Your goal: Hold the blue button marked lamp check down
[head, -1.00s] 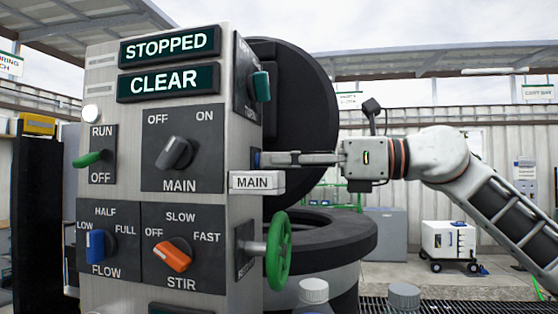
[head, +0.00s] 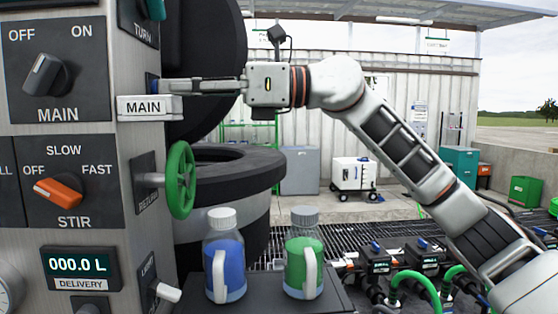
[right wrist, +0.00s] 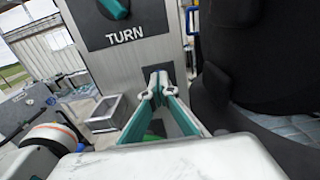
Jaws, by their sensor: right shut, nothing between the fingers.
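A grey control panel (head: 75,140) stands at the left of the head view. A small patch of blue (head: 152,82), which looks like the button, shows at the panel's right side face, just above the MAIN block (head: 149,107). No lamp check label can be read. My right gripper (head: 161,87) is shut and empty, its fingertips at the blue patch. Whether they touch or press it, I cannot tell. In the right wrist view the closed fingertips (right wrist: 158,82) point at the panel face below the TURN plate (right wrist: 122,22) and hide the button. My left gripper is out of view.
A green handwheel (head: 180,180) sticks out below my right gripper. A dark round vessel (head: 225,165) stands behind it. A blue bottle (head: 223,262) and a green bottle (head: 304,262) stand on a dark shelf below. A white lamp switch (head: 167,291) juts from the panel's side.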

